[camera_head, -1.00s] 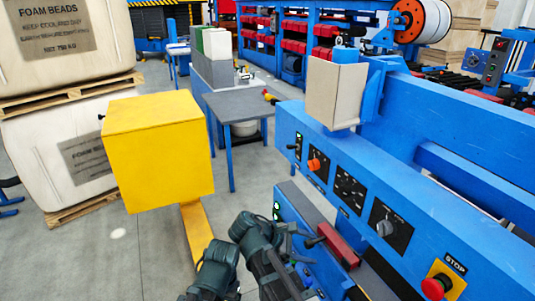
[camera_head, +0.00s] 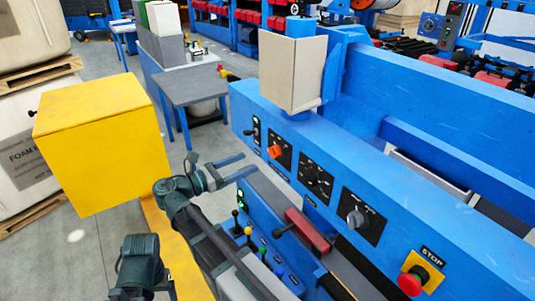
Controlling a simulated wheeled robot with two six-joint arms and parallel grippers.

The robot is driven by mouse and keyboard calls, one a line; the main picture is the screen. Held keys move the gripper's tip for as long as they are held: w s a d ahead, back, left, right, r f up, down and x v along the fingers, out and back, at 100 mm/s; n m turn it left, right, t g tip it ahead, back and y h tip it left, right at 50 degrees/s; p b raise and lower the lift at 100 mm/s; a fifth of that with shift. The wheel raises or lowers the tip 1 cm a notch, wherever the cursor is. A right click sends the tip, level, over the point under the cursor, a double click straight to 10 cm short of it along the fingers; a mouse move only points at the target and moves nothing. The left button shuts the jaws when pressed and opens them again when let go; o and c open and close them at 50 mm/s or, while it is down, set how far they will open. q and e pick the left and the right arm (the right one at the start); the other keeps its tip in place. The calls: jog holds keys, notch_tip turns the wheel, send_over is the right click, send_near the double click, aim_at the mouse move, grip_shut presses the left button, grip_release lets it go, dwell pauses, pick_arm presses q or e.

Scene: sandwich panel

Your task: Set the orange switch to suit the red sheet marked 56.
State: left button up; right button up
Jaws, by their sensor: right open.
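The orange switch (camera_head: 275,151) is a small orange knob on a black plate at the left part of the blue machine's sloping front panel. My right gripper (camera_head: 248,164) is open and empty. In the picture it is just left of and below the orange switch, its fingers pointing toward the panel, with a gap between them and the knob. I see no red sheet marked 56. My left arm (camera_head: 140,262) shows only as dark links at the lower left; its gripper is out of the picture.
Beside the switch are a black dial plate (camera_head: 316,180), a grey knob (camera_head: 356,219) and a red stop button (camera_head: 411,281). Small levers (camera_head: 248,231) and a red block (camera_head: 307,230) lie below. A yellow box (camera_head: 105,140) stands left. A beige holder (camera_head: 292,72) tops the panel.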

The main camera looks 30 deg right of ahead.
aim_at(270, 154)
jog(key=d, duration=0.9)
jog(key=shift+w+d, duration=0.15)
jog(key=shift+w, duration=0.15)
grip_shut()
